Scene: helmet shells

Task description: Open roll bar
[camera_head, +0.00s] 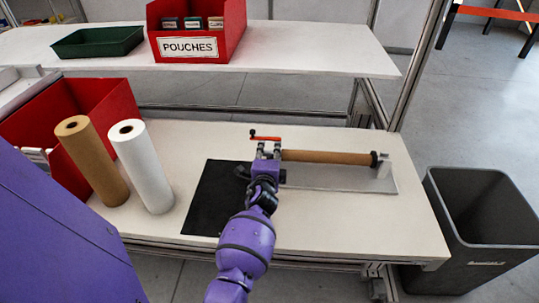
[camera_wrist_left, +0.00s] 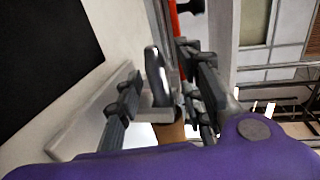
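The roll bar stand is on the white table, with a brown paper roll (camera_head: 325,157) lying level on its bar. A red handle (camera_head: 266,139) shows at the stand's left end and also at the top of the left wrist view (camera_wrist_left: 175,40). The stand's grey base plate (camera_head: 340,178) lies under the roll. My left gripper (camera_head: 267,153) is at this left end, below the handle in the picture. In the left wrist view its two dark fingers (camera_wrist_left: 163,85) are apart, with a metal end piece (camera_wrist_left: 156,75) between them. Contact cannot be told. My right gripper is not in view.
A black mat (camera_head: 208,205) lies left of the stand. A brown roll (camera_head: 92,160) and a white roll (camera_head: 143,168) stand upright by a red bin (camera_head: 100,95). A grey trash bin (camera_head: 470,215) stands right of the table. A back shelf holds a red pouches bin (camera_head: 215,35) and green tray (camera_head: 97,42).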

